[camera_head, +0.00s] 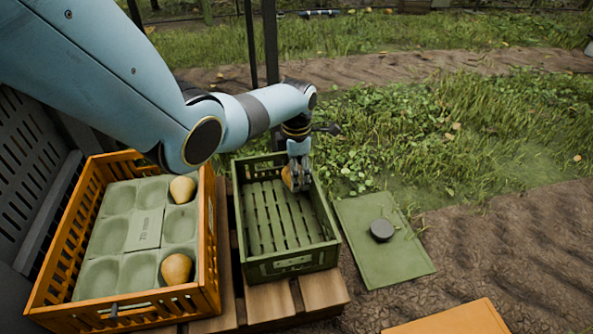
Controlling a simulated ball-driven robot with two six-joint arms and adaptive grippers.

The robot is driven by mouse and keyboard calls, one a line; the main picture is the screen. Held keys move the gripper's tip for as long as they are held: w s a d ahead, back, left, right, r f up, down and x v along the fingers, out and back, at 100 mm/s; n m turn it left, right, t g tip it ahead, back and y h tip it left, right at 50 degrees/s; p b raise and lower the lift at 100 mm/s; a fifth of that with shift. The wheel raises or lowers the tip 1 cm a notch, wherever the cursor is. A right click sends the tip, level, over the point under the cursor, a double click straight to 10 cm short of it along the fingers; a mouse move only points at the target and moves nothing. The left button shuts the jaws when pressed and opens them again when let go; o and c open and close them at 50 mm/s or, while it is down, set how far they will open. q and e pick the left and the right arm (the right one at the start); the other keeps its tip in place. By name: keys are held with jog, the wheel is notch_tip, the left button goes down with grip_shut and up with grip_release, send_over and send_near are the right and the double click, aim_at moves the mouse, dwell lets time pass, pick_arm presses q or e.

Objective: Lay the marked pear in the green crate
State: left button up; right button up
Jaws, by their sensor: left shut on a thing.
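The green crate (328,246) stands on wooden slats in the middle of the view, with a slatted floor and no pear lying on it. My left gripper (297,178) points down at the crate's far right part, shut on a yellow-brown pear (287,178). The fingers cover much of this pear, and I see no mark on it. I cannot tell whether the pear touches the crate floor or hangs above it. My right gripper is not in the view.
An orange crate (208,235) at left holds a green moulded tray (105,235) with two pears, one (183,189) far and one (176,269) near. A green lid (385,262) with a dark round piece (382,230) lies right of the green crate. Dark posts stand behind.

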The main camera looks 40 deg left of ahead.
pick_arm(q)
jog(key=shift+f+b, duration=0.4)
jog(key=shift+f, duration=0.4)
dwell(0.7)
jog(key=o, duration=1.3)
jog(key=shift+o, duration=0.2)
notch_tip(320, 180, up, 12)
